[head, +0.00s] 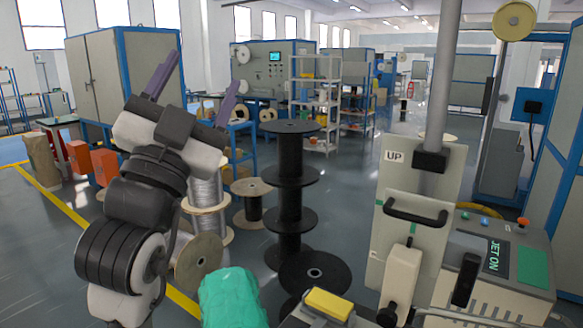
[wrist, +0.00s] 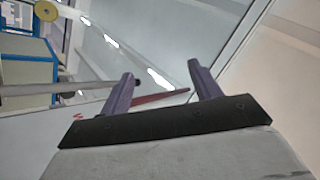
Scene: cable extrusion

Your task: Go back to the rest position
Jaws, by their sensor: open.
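My gripper (head: 193,93) is raised at the left of the head view, with its two purple fingers spread apart and pointing up. Nothing is between the fingers. In the wrist view my gripper (wrist: 162,88) is also open and empty, facing the ceiling and upper walls of the hall. My arm stands upright at the left of the head view and hides part of the floor and spools behind it.
A black stack of reels (head: 290,185) and a wire spool (head: 207,205) stand right of my arm. A machine panel with a black handle (head: 418,213) and a control box (head: 500,255) fill the right. A green lump (head: 232,298) and yellow block (head: 329,304) are in front.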

